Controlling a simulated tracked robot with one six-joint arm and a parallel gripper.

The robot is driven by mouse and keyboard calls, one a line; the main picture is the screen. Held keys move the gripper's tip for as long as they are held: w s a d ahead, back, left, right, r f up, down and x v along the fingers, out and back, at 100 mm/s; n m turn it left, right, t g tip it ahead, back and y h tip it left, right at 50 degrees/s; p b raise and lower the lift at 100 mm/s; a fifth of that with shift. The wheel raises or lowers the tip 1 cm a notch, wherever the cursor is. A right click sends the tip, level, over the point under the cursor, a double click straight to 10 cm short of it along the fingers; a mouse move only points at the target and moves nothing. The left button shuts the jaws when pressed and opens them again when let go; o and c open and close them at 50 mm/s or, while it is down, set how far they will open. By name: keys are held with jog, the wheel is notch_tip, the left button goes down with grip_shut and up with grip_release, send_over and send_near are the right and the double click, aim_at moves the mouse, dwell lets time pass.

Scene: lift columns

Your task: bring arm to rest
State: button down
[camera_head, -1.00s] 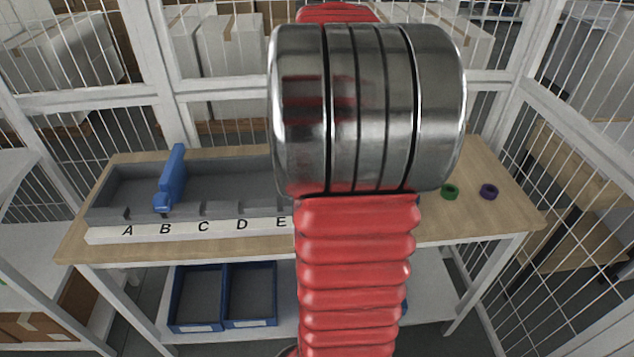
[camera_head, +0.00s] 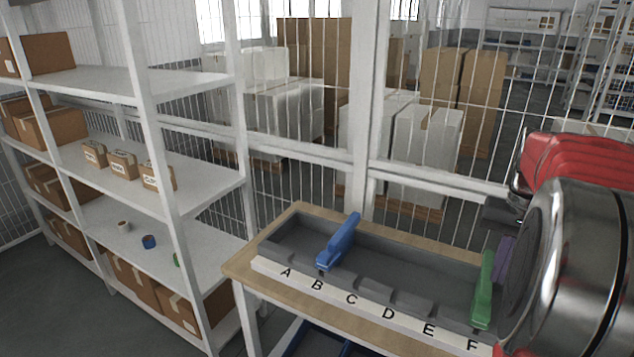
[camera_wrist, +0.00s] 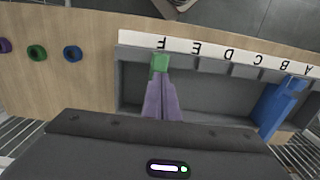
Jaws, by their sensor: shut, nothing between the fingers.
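My gripper (camera_head: 503,214) is a dark shape at the right of the head view, partly hidden by my arm, above the right end of the grey tray (camera_head: 425,272). A blue piece (camera_head: 340,240) stands in the tray near label B. A green piece (camera_head: 484,290) is at label F.
The tray sits on a wooden table (camera_head: 240,266). Purple (camera_wrist: 4,45), green (camera_wrist: 37,53) and blue (camera_wrist: 72,53) rings lie on bare wood. A white shelf (camera_head: 130,90) with boxes stands left. Wire mesh runs behind the table.

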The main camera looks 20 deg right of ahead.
jog(key=s+a+f+n+t, duration=0.1)
jog(key=a+n+t, duration=0.4)
jog(key=a, duration=3.2)
jog(key=s+n, duration=0.1)
jog(key=n, duration=0.3)
jog(key=shift+n+t, duration=0.3)
jog(key=shift+n, duration=0.1)
jog(key=shift+d+f, duration=0.1)
